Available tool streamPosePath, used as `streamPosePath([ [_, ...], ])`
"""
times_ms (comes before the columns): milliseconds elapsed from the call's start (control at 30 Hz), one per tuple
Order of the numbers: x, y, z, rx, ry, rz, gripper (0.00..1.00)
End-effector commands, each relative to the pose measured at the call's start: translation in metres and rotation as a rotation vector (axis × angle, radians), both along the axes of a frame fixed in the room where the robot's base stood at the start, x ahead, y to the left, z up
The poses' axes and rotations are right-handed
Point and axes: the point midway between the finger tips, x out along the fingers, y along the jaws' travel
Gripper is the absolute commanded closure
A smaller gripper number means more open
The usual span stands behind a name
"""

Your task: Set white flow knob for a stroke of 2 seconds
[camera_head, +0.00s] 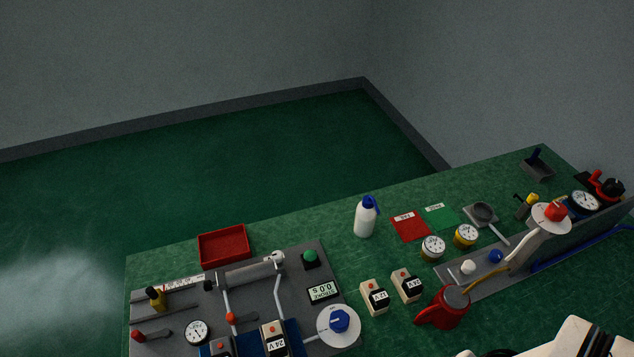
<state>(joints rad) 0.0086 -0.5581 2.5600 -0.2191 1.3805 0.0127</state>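A small white knob (468,268) sits on the grey strip at the right, beside a small blue knob (495,256). I take it for the white flow knob; its setting is too small to read. A display (323,291) on the grey press plate appears upside down and reads "STROKE 0.0 S". A white part with black bands, likely part of my arm, shows at the bottom right edge. My gripper's fingers are not in view.
A red jug (444,307) stands just in front of the grey strip (455,290), near the white knob. Round gauges (433,248) stand behind it. A white dial with a blue knob (339,323), boxes marked 12 V (375,297) and 24 V (406,285), and a bottle (365,218) are left.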

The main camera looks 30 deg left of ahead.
Motion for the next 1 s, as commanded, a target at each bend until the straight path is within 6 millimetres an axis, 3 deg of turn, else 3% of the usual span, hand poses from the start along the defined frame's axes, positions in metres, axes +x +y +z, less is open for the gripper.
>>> streamPosePath([
  [67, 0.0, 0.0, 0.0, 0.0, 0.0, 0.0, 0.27],
  [467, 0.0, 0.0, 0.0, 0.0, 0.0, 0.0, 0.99],
  [1000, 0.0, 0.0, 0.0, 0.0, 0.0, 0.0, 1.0],
])
